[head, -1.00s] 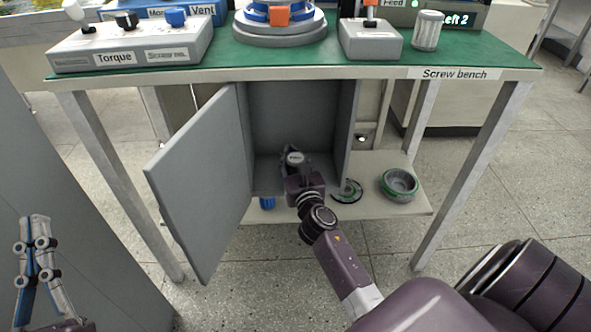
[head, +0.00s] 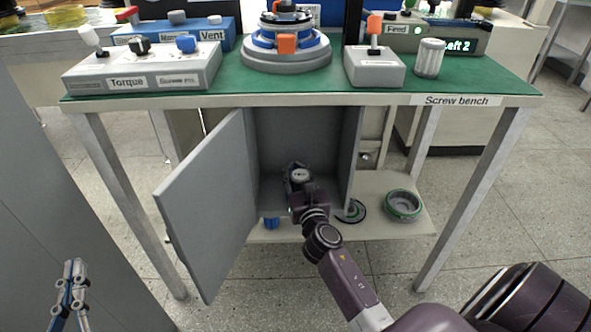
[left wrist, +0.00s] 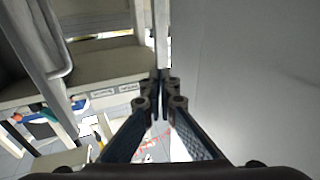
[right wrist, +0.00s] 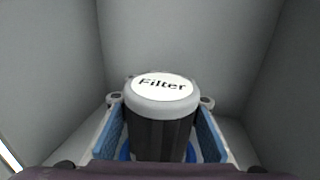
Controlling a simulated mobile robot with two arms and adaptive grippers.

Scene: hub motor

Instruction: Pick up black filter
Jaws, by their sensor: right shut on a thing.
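The black filter (right wrist: 160,128) has a dark ribbed body and a pale cap with a white "Filter" label. It is inside the grey open-fronted cabinet (head: 295,125) under the bench; its cap (head: 300,175) shows small in the head view. My right gripper (right wrist: 160,102) is shut on the filter, one finger on each side of the body; the filter looks upright. I cannot tell whether its bottom touches the cabinet floor. My left gripper (head: 75,268) is empty at the lower left, and its fingertips meet in the left wrist view (left wrist: 160,88).
The cabinet door (head: 208,205) stands open to the left. The bench top (head: 230,90) lies above the cabinet.

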